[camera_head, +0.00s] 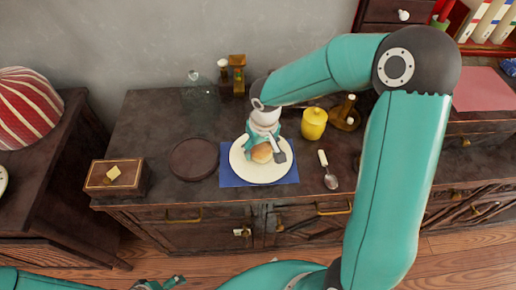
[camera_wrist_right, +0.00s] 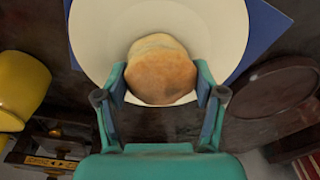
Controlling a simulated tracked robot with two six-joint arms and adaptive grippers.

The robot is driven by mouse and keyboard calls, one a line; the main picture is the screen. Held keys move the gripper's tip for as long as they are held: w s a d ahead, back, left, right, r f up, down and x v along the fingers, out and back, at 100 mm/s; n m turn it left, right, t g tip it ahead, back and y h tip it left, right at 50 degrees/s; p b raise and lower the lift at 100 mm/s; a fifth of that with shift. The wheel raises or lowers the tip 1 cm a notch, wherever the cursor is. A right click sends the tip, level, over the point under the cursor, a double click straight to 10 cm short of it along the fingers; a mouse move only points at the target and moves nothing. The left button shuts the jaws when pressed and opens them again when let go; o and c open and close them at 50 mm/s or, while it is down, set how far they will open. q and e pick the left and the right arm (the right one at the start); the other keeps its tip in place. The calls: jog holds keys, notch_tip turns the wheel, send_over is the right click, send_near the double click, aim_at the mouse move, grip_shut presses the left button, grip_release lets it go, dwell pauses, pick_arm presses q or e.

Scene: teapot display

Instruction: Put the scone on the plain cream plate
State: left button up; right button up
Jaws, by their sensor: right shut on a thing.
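The scone (camera_head: 262,153) is a round golden-brown bun over the plain cream plate (camera_head: 242,171) in the head view. My right gripper (camera_head: 266,153) is shut on it from above. In the right wrist view the scone (camera_wrist_right: 161,70) sits between the two fingers of the right gripper (camera_wrist_right: 162,88), with the cream plate (camera_wrist_right: 95,40) behind it. I cannot tell whether the scone touches the plate. The plate lies on a blue mat (camera_head: 286,180). My left gripper (camera_head: 160,284) is at the bottom edge of the head view, and its jaws are unclear.
A dark round board (camera_head: 193,159) lies left of the mat. A spoon (camera_head: 328,172) lies right of it. A yellow jar (camera_head: 314,123) and a brass grinder (camera_head: 346,112) stand behind right. A wooden box (camera_head: 116,177) is at the cabinet's left front.

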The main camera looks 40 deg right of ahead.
aim_at(263, 150)
jog(key=o, duration=1.1)
jog(key=shift+o, duration=0.2)
jog(key=shift+r, duration=0.15)
notch_tip(263, 150, up, 12)
jog(key=s+p, duration=0.1)
jog(key=shift+s+p, duration=0.2)
jog(key=shift+p, duration=0.1)
jog(key=shift+a, duration=0.1)
